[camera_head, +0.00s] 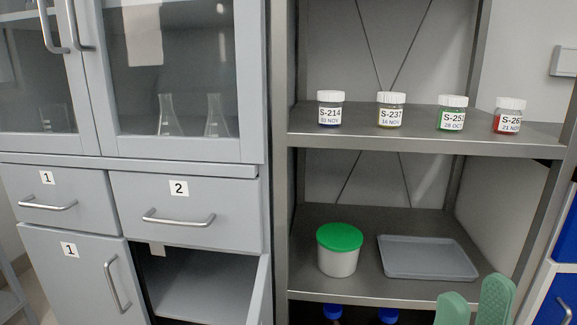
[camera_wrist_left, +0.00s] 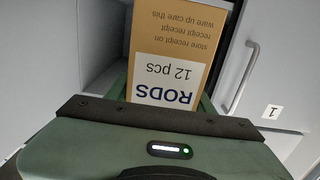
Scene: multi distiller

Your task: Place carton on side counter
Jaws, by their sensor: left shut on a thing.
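The carton (camera_wrist_left: 178,45) is brown with a white label reading "RODS 12 pcs", upside down in the left wrist view. My left gripper (camera_wrist_left: 165,98) is shut on it, with green fingers at its two sides. Neither the carton nor my left gripper shows in the head view. My right gripper (camera_head: 475,301) shows at the bottom right of the head view, its two green fingers apart with nothing seen between them. I cannot make out a side counter in either view.
The lower cabinet compartment (camera_head: 200,285) stands open, its door (camera_head: 262,295) swung outward. Cabinet door 1 (camera_head: 75,275) is shut. The metal shelf (camera_head: 420,138) holds several labelled jars; below stand a green-lidded tub (camera_head: 338,260) and a grey tray (camera_head: 428,258).

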